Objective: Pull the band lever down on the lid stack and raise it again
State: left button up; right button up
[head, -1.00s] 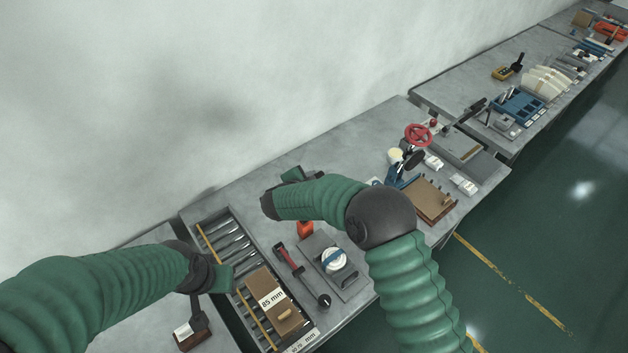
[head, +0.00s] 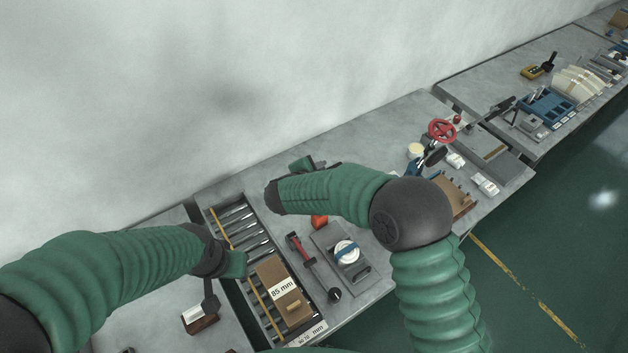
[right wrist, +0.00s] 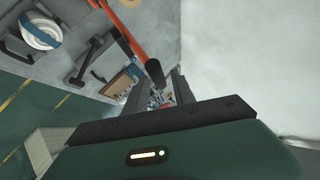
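The lid stack (head: 347,251) is white and round with a blue band, on a grey plate (head: 358,272) right of centre on the bench. It also shows at the upper left of the right wrist view (right wrist: 40,30). In the head view my right forearm hides most of that gripper. My left gripper (head: 236,264) is by the roller tray; its fingers are unclear.
A roller tray (head: 222,214) holds a brown block marked 85 mm (head: 278,283). A red handwheel (head: 441,130) and a pegged brown board (head: 456,203) stand to the right. The bench behind is mostly clear.

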jog(key=b+v, duration=0.2)
jog(key=v, duration=0.9)
jog(key=shift+s+r, duration=0.2)
jog(key=shift+s, duration=0.15)
jog(key=shift+s, duration=0.1)
